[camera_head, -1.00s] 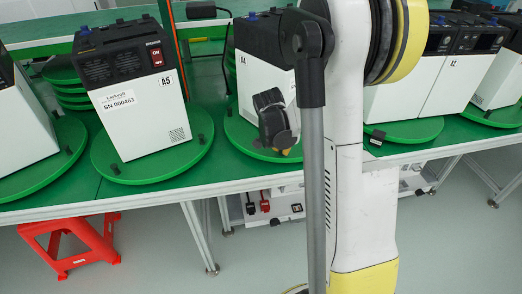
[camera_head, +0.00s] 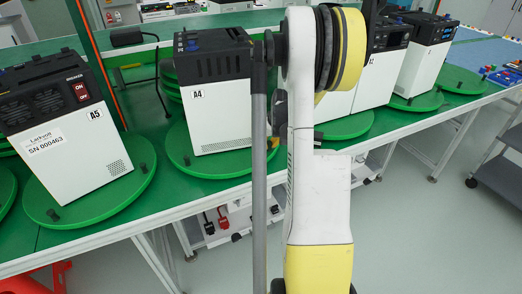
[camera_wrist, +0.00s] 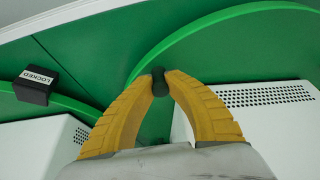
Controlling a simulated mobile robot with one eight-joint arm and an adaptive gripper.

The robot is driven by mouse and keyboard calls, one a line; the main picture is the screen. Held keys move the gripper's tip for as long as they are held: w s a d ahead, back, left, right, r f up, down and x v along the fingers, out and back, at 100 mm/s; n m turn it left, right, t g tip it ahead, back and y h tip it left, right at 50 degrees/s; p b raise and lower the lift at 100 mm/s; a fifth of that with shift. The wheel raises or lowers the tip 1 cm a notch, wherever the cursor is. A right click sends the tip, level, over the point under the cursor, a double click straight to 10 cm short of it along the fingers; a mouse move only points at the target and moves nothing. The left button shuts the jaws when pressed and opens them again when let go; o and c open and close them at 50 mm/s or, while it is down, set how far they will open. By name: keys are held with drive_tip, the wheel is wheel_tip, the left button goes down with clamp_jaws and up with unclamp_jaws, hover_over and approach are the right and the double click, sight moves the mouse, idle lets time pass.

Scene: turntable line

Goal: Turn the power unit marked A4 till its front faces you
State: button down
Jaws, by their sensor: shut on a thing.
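The power unit marked A4 (camera_head: 219,119) is a white box with a dark top and blue terminals. It stands on a green turntable (camera_head: 184,163), showing a plain white face with the A4 label and a slotted dark band; no display shows on it. My arm hides its right edge. My gripper (camera_head: 274,143) is mostly hidden there; only a yellow bit shows. In the wrist view my gripper (camera_wrist: 160,78) has its yellow fingers closed on a small black peg (camera_wrist: 159,87) at the turntable's rim (camera_wrist: 190,37). The white unit with a grille (camera_wrist: 265,98) at right there appears to be A4.
Unit A5 (camera_head: 78,140) stands on its own turntable to the left. More units (camera_head: 425,55) stand to the right. A grey cart (camera_head: 500,160) stands far right.

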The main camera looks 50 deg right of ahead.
drive_tip(key=shift+w+d, duration=0.2)
drive_tip(key=shift+d, duration=0.55)
drive_tip(key=shift+w+d, duration=0.2)
drive_tip(key=shift+d, duration=0.5)
drive_tip(key=c, duration=1.4)
unclamp_jaws()
drive_tip(key=shift+o, duration=0.2)
drive_tip(key=v, duration=1.2)
